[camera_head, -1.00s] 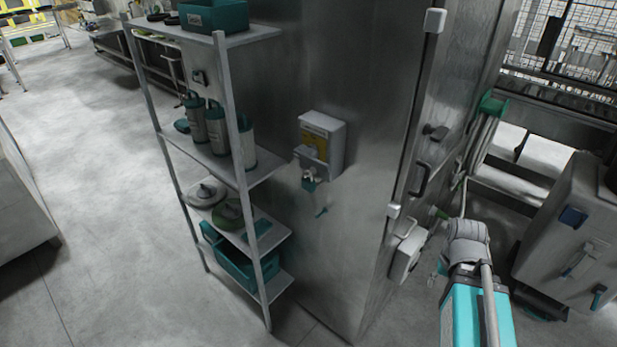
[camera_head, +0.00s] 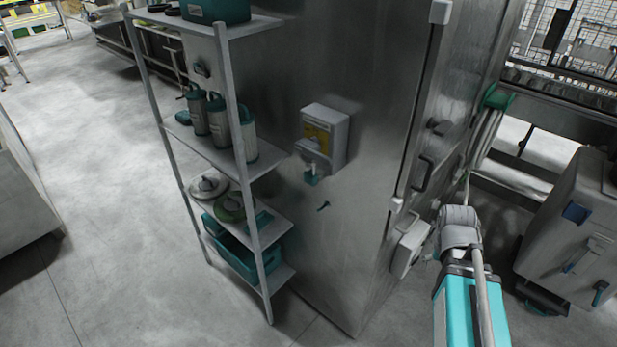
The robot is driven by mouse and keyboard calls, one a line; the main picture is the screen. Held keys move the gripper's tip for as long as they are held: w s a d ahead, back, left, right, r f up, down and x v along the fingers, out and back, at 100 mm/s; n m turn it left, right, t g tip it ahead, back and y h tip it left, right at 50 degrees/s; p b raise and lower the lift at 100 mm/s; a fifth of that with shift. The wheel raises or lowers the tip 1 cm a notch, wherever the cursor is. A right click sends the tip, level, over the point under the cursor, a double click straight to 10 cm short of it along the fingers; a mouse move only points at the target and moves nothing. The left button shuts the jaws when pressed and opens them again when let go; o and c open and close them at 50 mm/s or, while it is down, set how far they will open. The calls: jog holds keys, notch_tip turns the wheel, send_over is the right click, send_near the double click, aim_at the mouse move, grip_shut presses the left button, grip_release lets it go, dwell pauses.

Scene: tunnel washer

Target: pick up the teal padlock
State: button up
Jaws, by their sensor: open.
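A small teal item (camera_head: 311,179) hangs at the lower front of a grey wall box with a yellow label (camera_head: 324,138). It may be the teal padlock, but it is too small to be sure. The box is fixed to the steel cabinet side (camera_head: 345,240). My arm with its teal housing reaches up from the lower right, well to the right of the box. My gripper does not show; the end of my arm is hidden or out of the picture.
A shelf rack (camera_head: 228,170) with canisters (camera_head: 218,122), lids and a teal crate (camera_head: 236,258) stands left of the wall box. A grey box (camera_head: 408,248) sticks out beside my arm. A grey machine (camera_head: 572,225) is at the right. Open floor (camera_head: 110,230) lies left.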

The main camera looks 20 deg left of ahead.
jog(key=w+a+r+m+t+h, duration=0.1)
jog(key=w+a+h, duration=0.15)
jog(key=a, duration=0.25)
jog(key=w+a+r+t+h, duration=0.1)
jog(key=w+a, duration=0.2)
jog(key=a, duration=0.2)
jog(key=m+t, duration=0.3)
jog(key=t, duration=0.7)
send_near(307, 179)
jog(key=v, duration=0.4)
jog(key=shift+w+a+f+h+p, duration=0.15)
jog(key=shift+f+h+p, duration=0.15)
jog(key=shift+h+p, duration=0.15)
jog(key=shift+w, duration=0.1)
jog(key=shift+b+x, duration=1.65)
jog(key=shift+x, duration=2.6)
